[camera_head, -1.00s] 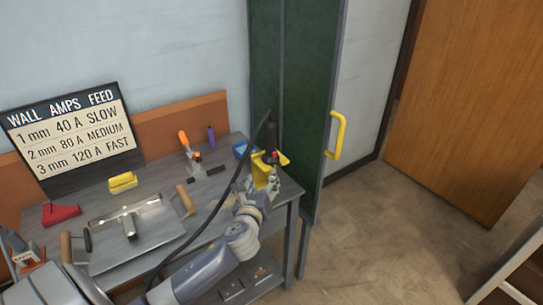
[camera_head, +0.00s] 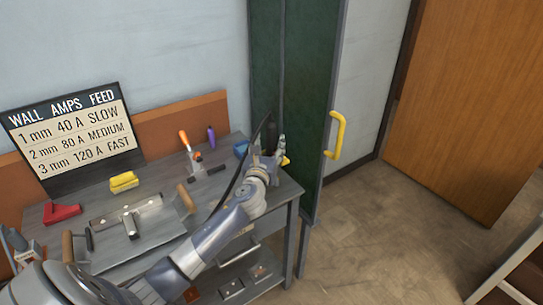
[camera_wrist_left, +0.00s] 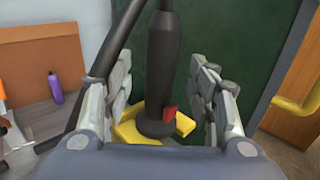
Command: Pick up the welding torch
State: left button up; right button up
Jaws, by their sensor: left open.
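The welding torch (camera_wrist_left: 163,62) is a dark, upright handle with a red trigger and a thick black cable. It sits in a yellow holder (camera_wrist_left: 126,131) at the right end of the workbench. In the head view the torch (camera_head: 271,130) is partly hidden behind my left gripper (camera_head: 268,158). In the left wrist view my left gripper (camera_wrist_left: 162,105) is open, with one finger on each side of the torch handle. My right gripper is not in view.
The workbench (camera_head: 160,245) carries a metal jig, a yellow block (camera_head: 124,182), a red magnet (camera_head: 62,213) and an orange-handled clamp (camera_head: 188,147).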

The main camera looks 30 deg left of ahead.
aim_at(270, 141)
pick_arm(q)
jog(key=shift+x, duration=1.75)
jog(key=shift+c, duration=0.2)
jog(key=c, duration=1.1)
jog(key=shift+r, duration=0.1)
